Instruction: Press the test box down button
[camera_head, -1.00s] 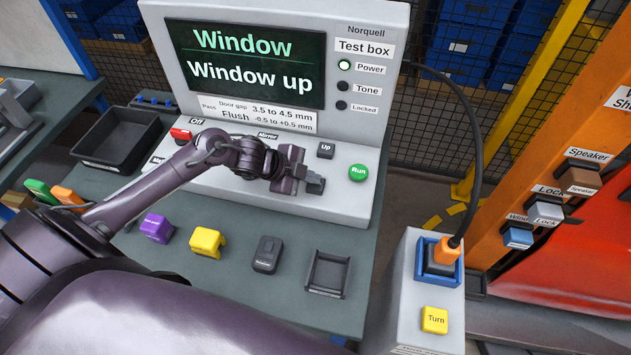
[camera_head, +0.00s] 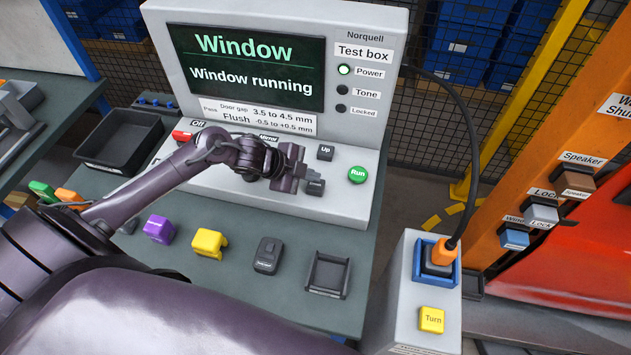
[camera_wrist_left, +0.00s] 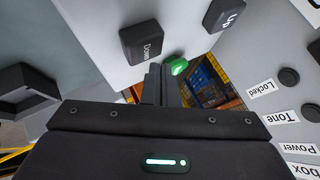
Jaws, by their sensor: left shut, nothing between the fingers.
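The grey test box (camera_head: 345,207) stands on the bench with its screen (camera_head: 250,68) reading "Window" and "Window running". Its dark Down button (camera_head: 315,187) sits low on the sloped panel, below the Up button (camera_head: 325,151). My left gripper (camera_head: 298,172) is shut and empty, just left of the Down button. In the left wrist view the fingers (camera_wrist_left: 160,85) are close beside the Down button (camera_wrist_left: 142,42), whose label shows. I cannot tell whether they touch it. My right gripper is not in view.
A green Run button (camera_head: 358,175) lies to the right on the panel. A black tray (camera_head: 118,142), purple (camera_head: 159,229) and yellow (camera_head: 208,242) blocks and an empty dark holder (camera_head: 328,274) are on the bench. A cable (camera_head: 474,150) arches at the right.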

